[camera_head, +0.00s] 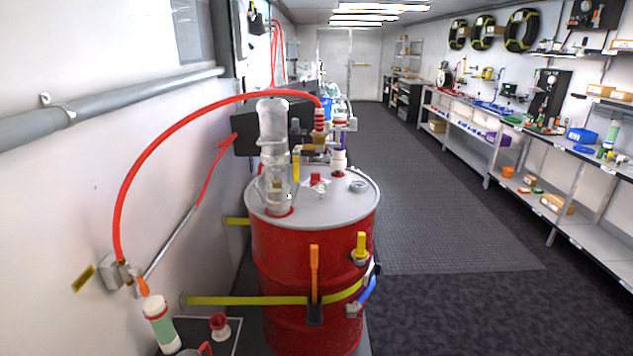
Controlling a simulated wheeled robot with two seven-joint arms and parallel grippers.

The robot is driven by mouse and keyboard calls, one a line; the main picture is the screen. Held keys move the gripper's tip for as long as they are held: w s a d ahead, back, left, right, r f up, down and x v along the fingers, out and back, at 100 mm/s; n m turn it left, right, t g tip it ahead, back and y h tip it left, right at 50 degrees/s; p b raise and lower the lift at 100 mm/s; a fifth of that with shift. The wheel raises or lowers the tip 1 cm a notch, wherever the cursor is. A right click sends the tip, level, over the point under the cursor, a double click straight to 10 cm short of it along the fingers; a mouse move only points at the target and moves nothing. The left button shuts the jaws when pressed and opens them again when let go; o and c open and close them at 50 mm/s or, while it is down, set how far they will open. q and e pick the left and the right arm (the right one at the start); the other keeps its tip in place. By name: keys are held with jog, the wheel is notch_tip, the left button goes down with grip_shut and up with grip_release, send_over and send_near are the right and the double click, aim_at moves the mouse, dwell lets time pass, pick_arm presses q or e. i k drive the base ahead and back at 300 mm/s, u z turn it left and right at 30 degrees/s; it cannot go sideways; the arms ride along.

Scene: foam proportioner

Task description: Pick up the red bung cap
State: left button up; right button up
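A small red cap-like piece (317,180) sits on the grey lid (335,205) of the red drum (300,250), near the lid's middle, beside a pale patch. A second small red piece (219,322) with a pale lower part stands on a dark tray (238,338) at the lower left. Both are small in the picture, and I cannot tell for sure which is the bung cap. Neither of my grippers shows in the head view.
A clear cylinder (272,130) stands on the lid's left side. A red hose (150,150) arches from the wall to a fitting above the drum. A yellow strap (240,300) runs round the drum. A green-and-white bottle (160,323) stands lower left. Floor to the right is clear.

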aim_at(315, 177)
jog(key=z, duration=1.35)
jog(key=i, duration=7.1)
jog(key=u, duration=4.15)
jog(key=i, duration=1.45)
